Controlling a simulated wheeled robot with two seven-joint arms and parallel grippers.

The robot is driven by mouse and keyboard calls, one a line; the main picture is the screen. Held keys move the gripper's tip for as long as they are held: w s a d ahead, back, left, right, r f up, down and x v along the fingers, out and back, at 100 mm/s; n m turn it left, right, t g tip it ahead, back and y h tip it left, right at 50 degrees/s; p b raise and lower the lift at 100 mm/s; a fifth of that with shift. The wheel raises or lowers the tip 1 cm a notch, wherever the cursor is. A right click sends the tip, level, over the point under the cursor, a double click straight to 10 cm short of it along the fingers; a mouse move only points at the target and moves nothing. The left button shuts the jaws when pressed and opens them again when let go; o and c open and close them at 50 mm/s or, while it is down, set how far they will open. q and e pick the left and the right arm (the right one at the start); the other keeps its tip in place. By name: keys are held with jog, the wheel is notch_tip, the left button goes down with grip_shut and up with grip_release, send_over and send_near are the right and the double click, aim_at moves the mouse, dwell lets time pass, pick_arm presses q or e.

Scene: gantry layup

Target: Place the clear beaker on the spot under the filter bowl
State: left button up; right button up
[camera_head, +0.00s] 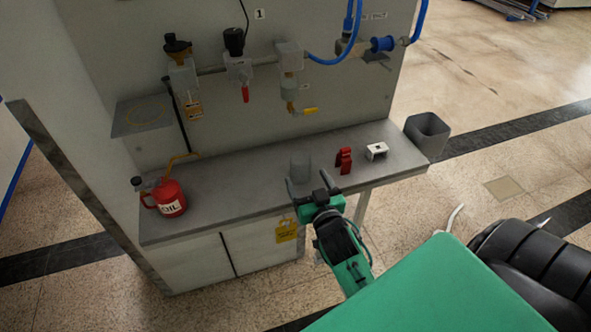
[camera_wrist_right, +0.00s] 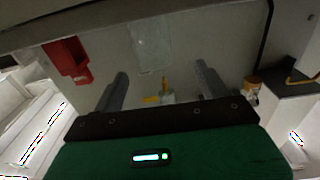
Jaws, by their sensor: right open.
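The clear beaker (camera_head: 300,164) stands upright on the grey bench, looking pale and translucent. It shows faintly in the right wrist view (camera_wrist_right: 150,45), ahead of the fingers. My right gripper (camera_head: 309,183) is at the bench's front side, just in front of the beaker. Its two fingers (camera_wrist_right: 162,86) are spread, with nothing held between them. A filter unit with a clear bowl (camera_head: 183,76) hangs on the back panel at the left. A yellow ring marks a small grey shelf (camera_head: 122,128) on the panel, low and left of that bowl. My left gripper is not in view.
A red oil can (camera_head: 172,198) stands at the bench's left end. A red part (camera_head: 344,160) and a white block (camera_head: 377,151) are right of the beaker. A red valve handle (camera_head: 245,94) and yellow handle (camera_head: 310,111) project above. The bench (camera_head: 235,187) is clear left of the beaker.

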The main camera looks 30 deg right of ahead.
aim_at(298, 155)
jog(key=x, duration=0.3)
jog(key=shift+r, duration=0.1)
jog(key=shift+p+x, duration=0.45)
jog(key=shift+x, duration=0.5)
jog(key=shift+w+d, duration=0.15)
jog(key=shift+w, duration=0.05)
jog(key=x, duration=0.1)
jog(key=p+x, duration=0.1)
jog(key=x, duration=0.2)
jog(key=shift+d+f+p, duration=0.25)
jog(key=shift+d+p, duration=0.05)
jog(key=shift+p, duration=0.1)
jog(key=shift+w, duration=0.35)
jog(key=shift+s, duration=0.1)
jog(key=shift+c, duration=0.3)
jog(key=c, duration=1.1)
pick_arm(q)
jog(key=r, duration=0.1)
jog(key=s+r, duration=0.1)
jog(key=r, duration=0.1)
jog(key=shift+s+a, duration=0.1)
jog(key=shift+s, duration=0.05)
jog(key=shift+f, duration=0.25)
pick_arm(e)
jog(key=shift+r, duration=0.1)
